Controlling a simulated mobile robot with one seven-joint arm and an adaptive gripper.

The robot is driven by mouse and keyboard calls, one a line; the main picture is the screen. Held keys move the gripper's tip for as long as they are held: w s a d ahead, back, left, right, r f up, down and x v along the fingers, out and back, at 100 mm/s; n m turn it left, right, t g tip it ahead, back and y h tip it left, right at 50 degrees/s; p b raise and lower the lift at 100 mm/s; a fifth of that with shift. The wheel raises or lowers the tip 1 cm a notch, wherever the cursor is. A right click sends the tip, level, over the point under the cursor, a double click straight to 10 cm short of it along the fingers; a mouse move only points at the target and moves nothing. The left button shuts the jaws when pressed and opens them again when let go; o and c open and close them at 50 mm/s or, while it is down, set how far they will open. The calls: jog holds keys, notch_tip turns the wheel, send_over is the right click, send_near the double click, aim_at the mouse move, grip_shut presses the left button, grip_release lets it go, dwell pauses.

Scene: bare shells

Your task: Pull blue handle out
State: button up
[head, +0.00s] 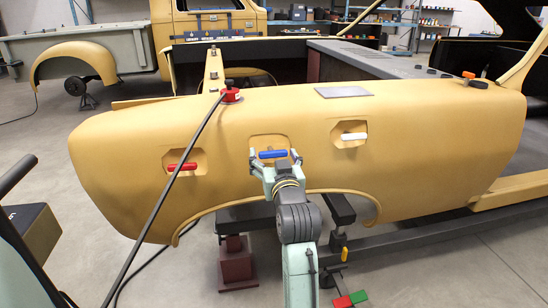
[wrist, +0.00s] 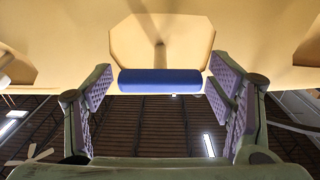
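The blue handle (head: 272,154) is a short horizontal bar in a shallow recess on the yellow body panel (head: 420,130), between a red handle and a white handle. My gripper (head: 276,163) is in front of it in the head view. In the wrist view, my gripper (wrist: 160,95) is open, with its purple ridged finger pads on either side of the blue handle (wrist: 160,81). Gaps show between the pads and the bar's ends, wider on the left. The bar appears at about fingertip level. No contact is visible.
A red handle (head: 182,167) sits in a recess to the left, and a white handle (head: 353,136) to the right. A red clamp (head: 230,93) with a black cable stands on the panel's top edge. A wheel-arch opening and a dark stand (head: 237,262) are below.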

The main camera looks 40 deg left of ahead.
jog(key=shift+o, duration=0.5)
jog(key=v, duration=1.2)
